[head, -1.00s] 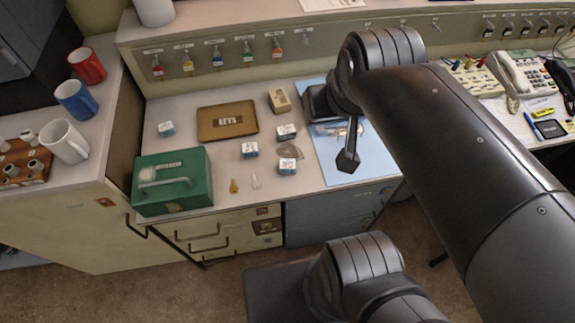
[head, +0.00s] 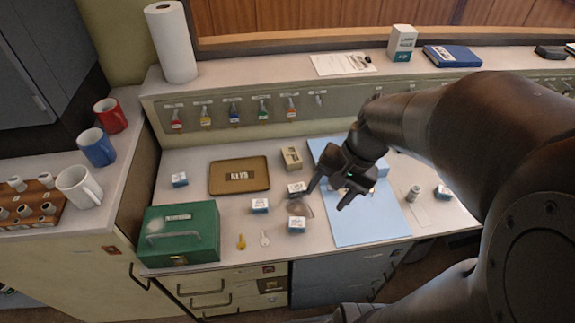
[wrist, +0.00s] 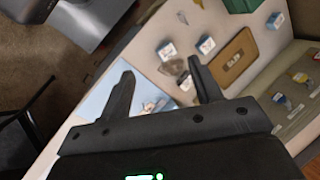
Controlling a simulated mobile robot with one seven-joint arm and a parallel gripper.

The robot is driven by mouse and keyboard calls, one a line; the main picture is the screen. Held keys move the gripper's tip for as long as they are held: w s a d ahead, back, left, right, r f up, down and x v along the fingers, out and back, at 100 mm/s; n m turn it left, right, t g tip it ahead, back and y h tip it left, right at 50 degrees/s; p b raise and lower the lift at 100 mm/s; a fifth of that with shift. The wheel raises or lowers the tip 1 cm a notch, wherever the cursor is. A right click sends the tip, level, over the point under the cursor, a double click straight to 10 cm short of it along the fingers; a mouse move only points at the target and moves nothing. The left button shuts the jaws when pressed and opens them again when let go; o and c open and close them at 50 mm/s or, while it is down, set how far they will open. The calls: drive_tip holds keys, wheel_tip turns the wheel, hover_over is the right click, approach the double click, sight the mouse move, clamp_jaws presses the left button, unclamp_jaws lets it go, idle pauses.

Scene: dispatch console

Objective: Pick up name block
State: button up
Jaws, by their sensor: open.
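Several small white-and-blue blocks with printed tops lie on the counter; the print is too small to tell which is the name block. One block (head: 296,187) is beside the blue mat, another (head: 297,225) nearer the front, a third (head: 260,206) to the left. Others are a far-left block (head: 180,180) and a block right of the mat (head: 443,192). My gripper (head: 325,197) is open and empty above the mat's left edge, close to the nearest blocks. In the wrist view, my gripper's fingers (wrist: 160,68) are spread, with blocks (wrist: 167,50) beyond them.
A brown KEYS tray (head: 262,188), a green box (head: 170,254) and a tan block (head: 291,157) stand around the blocks. A yellow key (head: 241,242) and a pale key (head: 265,239) lie near the front edge. The blue mat (head: 355,232) has free room in front.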

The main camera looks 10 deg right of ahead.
drive_tip(key=w+d+f+m+g+y, duration=0.15)
drive_tip(key=w+f+m+y, duration=0.25)
drive_tip(key=f+m+y, duration=0.5)
drive_tip(key=m+t, duration=0.4)
drive_tip(key=m, duration=0.2)
approach(301, 222)
drive_tip(key=shift+w+f, duration=0.15)
drive_tip(key=shift+f, duration=0.3)
drive_tip(key=x, duration=0.5)
drive_tip(key=shift+a, duration=0.15)
drive_tip(key=shift+r+x, duration=0.15)
drive_tip(key=shift+x, duration=1.2)
drive_tip(key=shift+r+x, duration=0.2)
drive_tip(key=shift+x, duration=1.2)
drive_tip(key=shift+a, duration=0.2)
drive_tip(key=c, duration=1.1)
